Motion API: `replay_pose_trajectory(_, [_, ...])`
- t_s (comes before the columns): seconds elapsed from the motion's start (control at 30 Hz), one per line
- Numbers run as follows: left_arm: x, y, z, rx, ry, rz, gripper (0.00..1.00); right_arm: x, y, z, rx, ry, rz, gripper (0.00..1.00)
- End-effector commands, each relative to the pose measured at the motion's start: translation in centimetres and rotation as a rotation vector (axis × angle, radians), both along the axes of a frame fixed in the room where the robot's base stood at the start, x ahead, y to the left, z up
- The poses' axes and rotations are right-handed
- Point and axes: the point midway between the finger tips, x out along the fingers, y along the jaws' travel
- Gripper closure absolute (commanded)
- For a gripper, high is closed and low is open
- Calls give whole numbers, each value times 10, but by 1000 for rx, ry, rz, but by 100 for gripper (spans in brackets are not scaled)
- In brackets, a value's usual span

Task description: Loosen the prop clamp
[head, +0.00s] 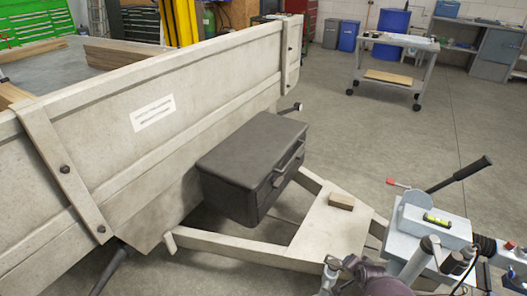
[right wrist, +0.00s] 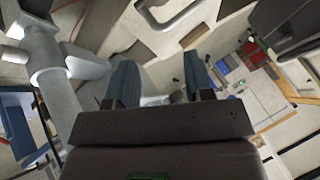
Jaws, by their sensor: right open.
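My right gripper (right wrist: 160,78) is open in the right wrist view, its two blue-grey fingers apart with nothing held between them. A pale grey post with a collar (right wrist: 48,75) stands left of the fingers, apart from them. In the head view, upright metal tubes (head: 424,258) stand beside the pale blue coupling housing (head: 425,222) at the lower right. I cannot make out the prop clamp with certainty. A dark part with metal pieces at the bottom edge partly covers this area. My left gripper is not in view.
The trailer's pale side board (head: 185,110) fills the left. A dark toolbox (head: 250,165) sits over the drawbar frame (head: 325,235), which carries a small wooden block (head: 341,201). A black-handled lever (head: 460,174) sticks up by the coupling. The floor towards the cart (head: 393,60) is clear.

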Motion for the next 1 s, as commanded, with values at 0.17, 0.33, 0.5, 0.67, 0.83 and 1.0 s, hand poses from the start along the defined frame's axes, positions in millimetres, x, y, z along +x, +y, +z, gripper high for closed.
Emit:
replay_pose_trajectory(0.17, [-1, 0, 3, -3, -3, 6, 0, 4, 4, 47, -184, -115, 198, 52])
replay_pose_trajectory(0.33, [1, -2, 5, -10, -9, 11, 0, -8, 12, 89, -352, -208, 353, 52])
replay_pose_trajectory(0.5, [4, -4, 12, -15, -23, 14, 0, -36, 23, 131, -508, -288, 478, 52])
replay_pose_trajectory(0.67, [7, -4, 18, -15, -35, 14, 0, -74, 35, 171, -631, -353, 565, 52])
replay_pose_trajectory(0.83, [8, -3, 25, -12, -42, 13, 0, -127, 47, 213, -720, -407, 618, 52])
replay_pose_trajectory(1.0, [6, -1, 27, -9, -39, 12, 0, -185, 56, 245, -739, -429, 627, 52])
